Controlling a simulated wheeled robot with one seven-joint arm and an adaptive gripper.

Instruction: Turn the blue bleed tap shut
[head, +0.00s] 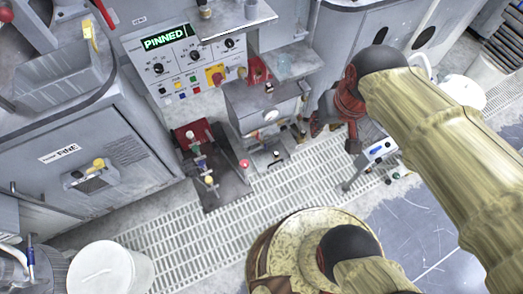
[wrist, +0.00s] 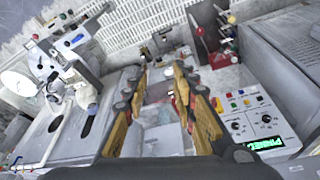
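A dark plate (head: 228,186) on the floor grating carries a row of small taps with differently coloured handles. One small handle in that row looks blue (head: 200,162), between a reddish one and a yellow one (head: 209,180); its angle is too small to read. The row also shows at the top of the wrist view, with a yellow handle (wrist: 232,19). My gripper (head: 334,136) is right of the plate, well apart from the taps. In the wrist view its two fingers (wrist: 162,75) are spread with nothing held between them.
A control panel (head: 185,62) reading PINNED stands behind the plate. A grey box (head: 250,100) stands between the plate and my gripper. A white unit with a blue part (head: 377,149) is below my gripper. A white bucket (head: 110,268) is at lower left. Grating (head: 160,245) is clear.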

